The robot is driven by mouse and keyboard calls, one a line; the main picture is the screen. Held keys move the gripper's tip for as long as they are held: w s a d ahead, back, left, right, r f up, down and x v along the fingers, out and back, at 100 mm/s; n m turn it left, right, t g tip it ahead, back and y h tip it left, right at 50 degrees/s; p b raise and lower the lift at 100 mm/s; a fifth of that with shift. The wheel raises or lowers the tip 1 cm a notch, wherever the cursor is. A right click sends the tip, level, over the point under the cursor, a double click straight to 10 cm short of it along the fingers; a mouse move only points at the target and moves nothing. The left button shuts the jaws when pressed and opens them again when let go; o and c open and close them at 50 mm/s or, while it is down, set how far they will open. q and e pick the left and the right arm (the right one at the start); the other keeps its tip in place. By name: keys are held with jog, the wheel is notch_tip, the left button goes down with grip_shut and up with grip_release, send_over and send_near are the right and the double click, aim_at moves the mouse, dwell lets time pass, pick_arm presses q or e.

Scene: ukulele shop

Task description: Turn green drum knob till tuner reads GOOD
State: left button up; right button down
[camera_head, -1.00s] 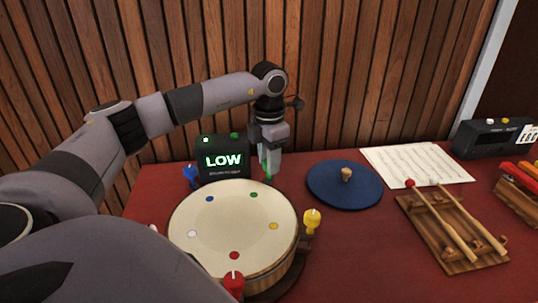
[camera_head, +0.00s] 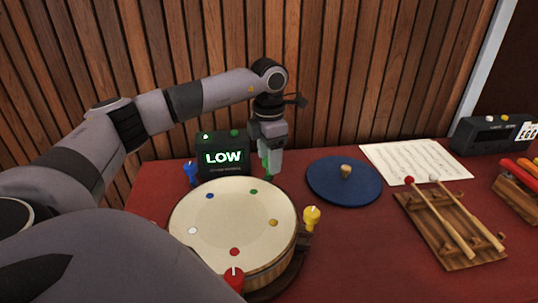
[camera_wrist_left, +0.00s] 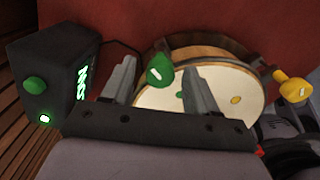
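The tuner (camera_head: 223,157) is a dark box behind the drum, and its screen reads LOW in green letters. The drum (camera_head: 225,222) has a cream head with coloured dots and coloured knobs around its rim. My left gripper (camera_head: 268,172) points down at the drum's back edge, right of the tuner. The green knob is mostly hidden behind the fingers in the head view. In the left wrist view the green knob (camera_wrist_left: 160,70) sits between the two fingers of my left gripper (camera_wrist_left: 159,75), which are open with a gap on each side. My right gripper is not in view.
A blue knob (camera_head: 191,173), a yellow knob (camera_head: 312,217) and a red knob (camera_head: 234,279) stand around the drum. A blue disc (camera_head: 325,185), sheet music (camera_head: 400,160) and a wooden rack (camera_head: 460,240) with beaters lie to the right.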

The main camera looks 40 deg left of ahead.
pick_arm(q)
notch_tip(320, 180, up, 7)
jog(key=shift+r, duration=0.1)
dwell(0.5)
jog(key=shift+s+d, duration=0.1)
dwell(0.4)
